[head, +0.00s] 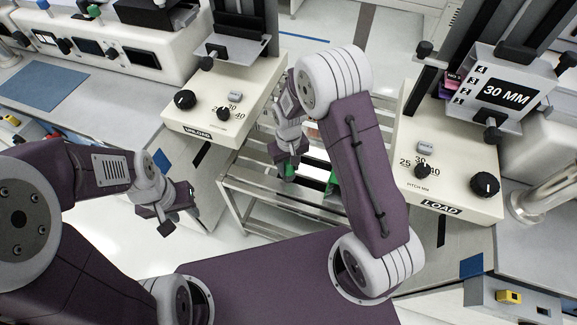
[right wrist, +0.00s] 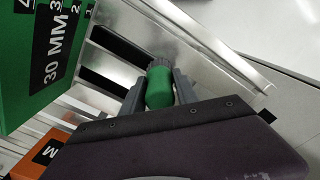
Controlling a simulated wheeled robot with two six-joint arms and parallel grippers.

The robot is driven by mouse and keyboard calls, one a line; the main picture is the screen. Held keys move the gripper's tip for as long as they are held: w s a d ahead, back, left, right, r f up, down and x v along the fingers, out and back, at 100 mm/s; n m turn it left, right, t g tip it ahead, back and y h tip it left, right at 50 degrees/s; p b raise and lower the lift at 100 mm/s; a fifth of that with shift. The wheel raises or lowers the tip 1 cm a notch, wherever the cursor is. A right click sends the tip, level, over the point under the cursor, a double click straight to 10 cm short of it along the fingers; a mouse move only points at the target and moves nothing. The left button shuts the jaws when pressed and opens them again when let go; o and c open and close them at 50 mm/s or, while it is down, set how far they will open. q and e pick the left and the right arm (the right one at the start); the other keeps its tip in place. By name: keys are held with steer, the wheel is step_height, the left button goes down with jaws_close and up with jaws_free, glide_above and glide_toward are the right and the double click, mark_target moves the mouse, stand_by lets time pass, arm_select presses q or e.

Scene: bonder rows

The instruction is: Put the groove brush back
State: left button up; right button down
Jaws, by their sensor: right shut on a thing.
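The groove brush has a green handle (right wrist: 160,90) and a grey end (right wrist: 160,63) in the right wrist view. Its handle sits between the two dark fingers of my right gripper (right wrist: 160,94), which is shut on it. In the head view my right gripper (head: 286,168) is over the slatted metal rack, with the green handle (head: 289,171) showing at its tip. I cannot tell whether the brush touches the rack. My left gripper (head: 169,215) hangs at the left, away from the brush, and its jaw gap is unclear.
The metal rack (head: 237,200) stands between the UNLOAD unit (head: 225,105) and the LOAD unit (head: 450,165). A green box marked 30 MM (right wrist: 22,75) and an orange box marked M (right wrist: 35,160) are close by my right gripper. A bright metal ledge runs behind the brush.

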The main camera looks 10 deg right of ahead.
steer(key=shift+f, duration=0.2)
steer(key=c, duration=0.9)
jaws_free()
step_height(320, 180, up, 12)
steer(key=p, duration=0.3)
steer(key=shift+r, duration=0.25)
steer(key=s+d, duration=0.2)
steer(key=s, duration=0.2)
steer(key=s+d+r+m, duration=0.1)
steer(key=s+d, duration=0.1)
steer(key=s, duration=0.2)
steer(key=s+d+m+t, duration=0.1)
steer(key=s, duration=0.4)
steer(key=shift+d+r, duration=0.25)
steer(key=shift+d, duration=0.15)
